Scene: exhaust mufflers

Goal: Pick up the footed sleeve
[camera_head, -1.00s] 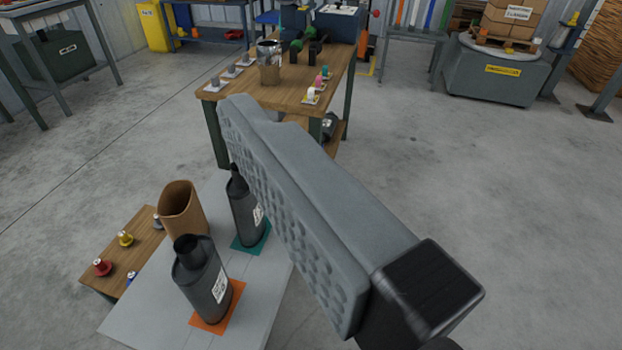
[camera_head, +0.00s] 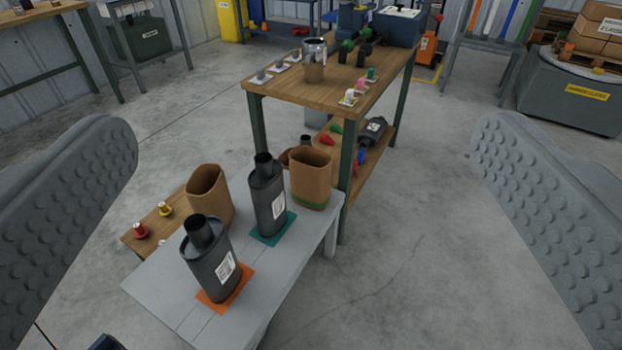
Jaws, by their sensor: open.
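Two brown, open-topped sleeves stand upright on the grey table. The right sleeve (camera_head: 311,180) has a green band around its foot and stands at the far right end. The left sleeve (camera_head: 210,194) stands at the far left edge; its foot is partly hidden behind a dark muffler (camera_head: 209,262). The green-banded one looks like the footed sleeve, though the left one's base is not fully visible. My gripper (camera_head: 305,130) is open and empty, its two dimpled grey fingers wide apart at the picture's sides. The sleeves appear between the fingers, farther away and untouched.
The front muffler stands on an orange mat (camera_head: 236,294). A second muffler (camera_head: 268,200) stands on a teal mat (camera_head: 284,224), close left of the banded sleeve. A wooden workbench (camera_head: 300,94) is right behind the grey table (camera_head: 165,285). Floor to the right is clear.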

